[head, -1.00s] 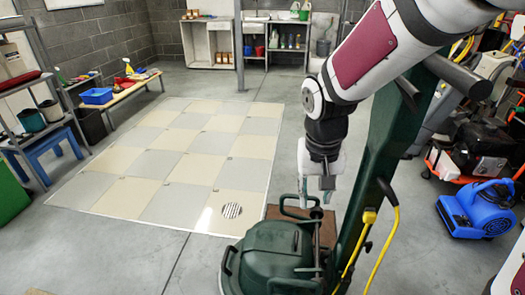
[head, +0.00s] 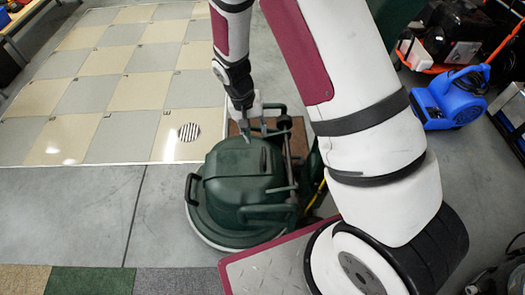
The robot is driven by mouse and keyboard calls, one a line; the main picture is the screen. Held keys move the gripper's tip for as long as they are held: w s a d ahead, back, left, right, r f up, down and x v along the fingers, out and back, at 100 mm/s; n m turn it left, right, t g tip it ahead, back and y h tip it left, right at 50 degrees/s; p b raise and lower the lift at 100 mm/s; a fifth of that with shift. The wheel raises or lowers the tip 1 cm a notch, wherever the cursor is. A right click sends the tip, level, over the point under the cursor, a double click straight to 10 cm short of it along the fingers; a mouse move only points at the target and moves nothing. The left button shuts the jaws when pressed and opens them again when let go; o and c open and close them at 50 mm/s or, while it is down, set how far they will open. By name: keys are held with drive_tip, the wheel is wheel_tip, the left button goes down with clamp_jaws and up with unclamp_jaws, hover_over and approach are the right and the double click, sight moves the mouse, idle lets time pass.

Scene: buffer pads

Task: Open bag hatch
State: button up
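A dark green floor machine (head: 240,180) stands upright on the concrete floor in the middle of the head view. It has a rounded cover, a round base and dark tubular handles. I cannot pick out a bag hatch for sure. My gripper (head: 246,133) points down at the far side of the cover, close to a dark bar there. I cannot tell whether it touches the bar. Its fingers are small and partly blurred into the machine, so their opening does not show.
A blue blower (head: 452,98) stands at the right. Carpet tiles (head: 92,281) lie at the bottom left. Bare concrete is free left of the machine.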

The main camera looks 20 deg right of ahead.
sight(264, 156)
drive_tip(key=f+b, duration=0.1)
drive_tip(key=f, duration=0.3)
drive_tip(key=d+f+b, duration=0.1)
drive_tip(key=f, duration=0.3)
drive_tip(key=d+f+b, duration=0.1)
drive_tip(key=f+b, duration=0.1)
drive_tip(key=f, duration=0.2)
drive_tip(key=shift+s+d, duration=0.15)
drive_tip(key=shift+s, duration=0.25)
drive_tip(key=shift+r, duration=0.1)
drive_tip(key=shift+c, duration=0.2)
clamp_jaws()
